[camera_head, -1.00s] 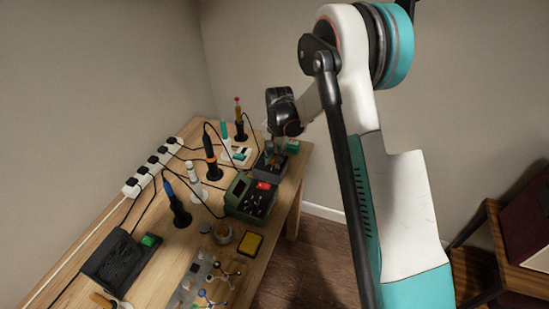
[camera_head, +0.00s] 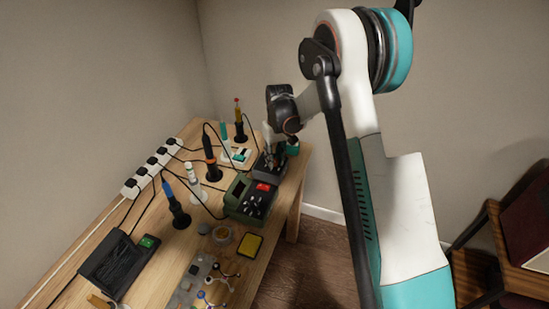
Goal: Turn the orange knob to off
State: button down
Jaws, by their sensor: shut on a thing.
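My gripper (camera_head: 274,158) points down at the dark grey soldering station (camera_head: 268,168) near the far right corner of the workbench. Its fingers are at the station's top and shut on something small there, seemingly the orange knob. The knob itself is hidden or too small to make out, so its setting cannot be told. An iron with an orange collar (camera_head: 210,165) stands upright in a holder left of the station.
A green station with a red display (camera_head: 262,187) stands just in front. Several upright irons, including a blue-tipped one (camera_head: 175,204), and loose cables fill the left. A yellow sponge tray (camera_head: 248,245) lies nearer. The bench's right edge is close to the stations.

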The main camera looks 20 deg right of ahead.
aim_at(276, 159)
jog(key=shift+n, duration=1.1)
jog(key=c, duration=1.3)
grip_release()
jog(key=shift+c, duration=0.2)
notch_tip(276, 159, up, 12)
jog(key=shift+w+d, duration=0.2)
jog(key=shift+d, duration=0.15)
